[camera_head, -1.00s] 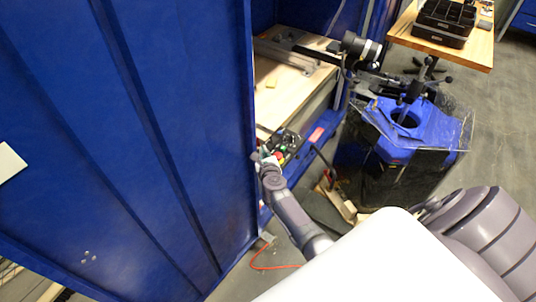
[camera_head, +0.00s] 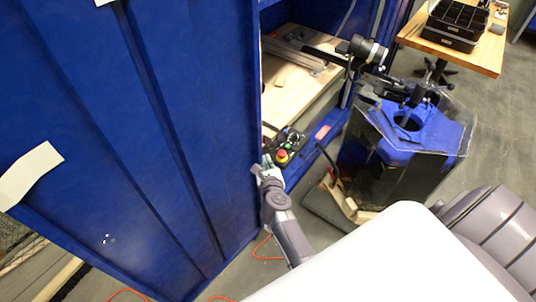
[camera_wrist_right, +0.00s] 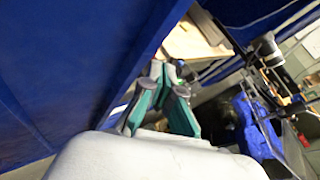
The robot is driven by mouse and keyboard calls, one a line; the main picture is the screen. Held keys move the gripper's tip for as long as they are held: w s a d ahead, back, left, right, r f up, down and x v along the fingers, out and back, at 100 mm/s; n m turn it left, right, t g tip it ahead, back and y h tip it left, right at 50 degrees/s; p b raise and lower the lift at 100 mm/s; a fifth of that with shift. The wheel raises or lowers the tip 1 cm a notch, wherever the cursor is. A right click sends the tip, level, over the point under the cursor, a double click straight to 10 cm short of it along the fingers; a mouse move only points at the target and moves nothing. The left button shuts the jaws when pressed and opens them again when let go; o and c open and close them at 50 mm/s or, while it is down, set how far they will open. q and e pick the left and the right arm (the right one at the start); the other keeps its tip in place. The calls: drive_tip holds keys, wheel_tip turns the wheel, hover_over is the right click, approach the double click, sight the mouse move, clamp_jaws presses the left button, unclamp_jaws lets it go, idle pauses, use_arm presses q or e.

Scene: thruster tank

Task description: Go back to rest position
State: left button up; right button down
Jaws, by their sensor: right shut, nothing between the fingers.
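My right gripper (camera_head: 264,168) is beside the edge of the tall blue panel in the head view, small and partly hidden by its own wrist. In the right wrist view its teal-sided fingers (camera_wrist_right: 164,72) are shut with nothing between them. The arm behind it is bent and runs down toward my white body. My left gripper is not in view.
A large blue panel (camera_head: 130,130) stands close on the left. Beyond the gripper are a control box with a red button (camera_head: 282,156) and a wooden worktop (camera_head: 285,95). A blue thruster tank (camera_head: 425,135) stands right; a table (camera_head: 480,55) holds black trays (camera_head: 455,22).

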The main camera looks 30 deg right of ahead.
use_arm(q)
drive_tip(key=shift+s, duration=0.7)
